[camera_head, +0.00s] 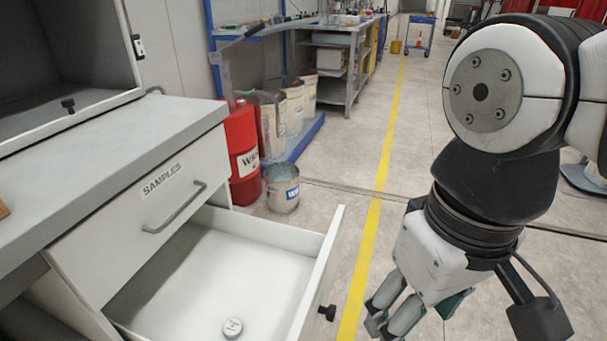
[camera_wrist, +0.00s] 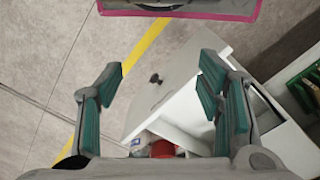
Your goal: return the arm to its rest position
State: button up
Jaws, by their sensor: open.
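My arm shows on the right of the head view, bent down, with my gripper (camera_head: 393,318) low, to the right of the open drawer and partly cut off by the lower edge. In the wrist view my gripper (camera_wrist: 160,72) has its two green-padded fingers wide apart with nothing between them. The open drawer (camera_head: 322,262) is white and pulled out under the grey counter. Its white outer side with a dark knob shows between and beyond the fingers in the wrist view (camera_wrist: 180,82). The gripper appears apart from the drawer.
A small round white-topped piece (camera_head: 232,328) lies in the open drawer. A closed drawer (camera_head: 165,205) labelled SAMPLES is above it. A red drum (camera_head: 240,150) and a metal bucket (camera_head: 282,188) stand behind. The floor along the yellow line (camera_head: 378,190) is clear.

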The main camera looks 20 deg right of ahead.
jog(key=shift+s, duration=0.6)
dwell(0.4)
notch_tip(320, 180, up, 28)
jog(key=t+p, duration=0.3)
jog(key=p, duration=2.3)
jog(key=shift+d+f+t, duration=0.2)
jog(key=shift+d+t, duration=0.15)
jog(key=shift+t, duration=0.05)
jog(key=shift+w, duration=0.1)
jog(key=shift+c, duration=0.6)
